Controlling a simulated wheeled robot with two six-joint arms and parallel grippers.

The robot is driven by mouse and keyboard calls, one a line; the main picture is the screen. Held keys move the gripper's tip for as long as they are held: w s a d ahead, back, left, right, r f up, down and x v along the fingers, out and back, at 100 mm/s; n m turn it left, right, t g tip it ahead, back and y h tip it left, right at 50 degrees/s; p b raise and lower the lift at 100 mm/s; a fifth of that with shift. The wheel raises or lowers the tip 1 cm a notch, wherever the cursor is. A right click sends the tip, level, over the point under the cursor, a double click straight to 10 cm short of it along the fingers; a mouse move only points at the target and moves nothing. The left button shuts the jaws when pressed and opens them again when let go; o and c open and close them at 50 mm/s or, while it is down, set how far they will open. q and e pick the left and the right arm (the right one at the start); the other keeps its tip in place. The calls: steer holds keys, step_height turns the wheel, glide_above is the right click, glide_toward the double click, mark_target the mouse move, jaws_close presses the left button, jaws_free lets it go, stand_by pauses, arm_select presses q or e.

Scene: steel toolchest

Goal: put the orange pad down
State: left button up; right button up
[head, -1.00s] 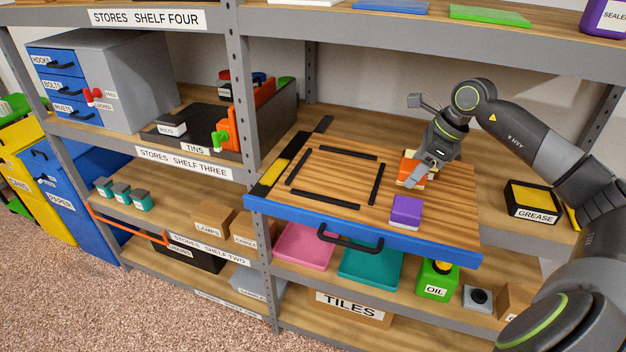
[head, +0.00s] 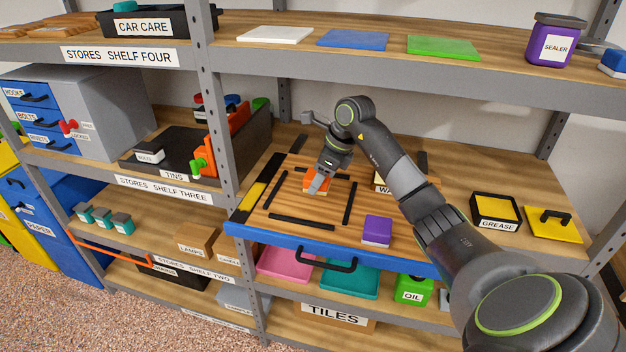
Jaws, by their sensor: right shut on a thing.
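The orange pad (head: 314,187) is a small orange block above the left half of the wooden board (head: 330,235), within the black strips (head: 350,203) laid out as a square outline. My right gripper (head: 318,184) points down and is shut on the orange pad, hiding part of it. I cannot tell whether the pad touches the board. A purple block with a pale base (head: 377,231) sits on the board outside the strips, near its front edge. My left gripper is not in view.
A partly hidden, labelled box stands behind my right arm. The grease box (head: 495,211) and a yellow lid with a black handle (head: 553,224) stand to the right. The black tins tray (head: 181,142) is left of the post (head: 212,130). A shelf (head: 400,72) overhangs the back.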

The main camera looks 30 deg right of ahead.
steer(key=shift+w+a, duration=0.55)
steer(key=shift+w, duration=0.05)
step_height(320, 180, down, 3)
steer(key=shift+f+p, duration=0.2)
steer(key=shift+p, duration=0.9)
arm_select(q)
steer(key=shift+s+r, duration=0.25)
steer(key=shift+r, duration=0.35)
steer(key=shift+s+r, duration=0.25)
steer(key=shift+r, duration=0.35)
arm_select(e)
steer(key=shift+f, duration=0.1)
steer(key=shift+f+b, duration=0.15)
steer(key=shift+b, duration=0.15)
steer(key=o, duration=0.9)
steer(key=shift+d, duration=0.1)
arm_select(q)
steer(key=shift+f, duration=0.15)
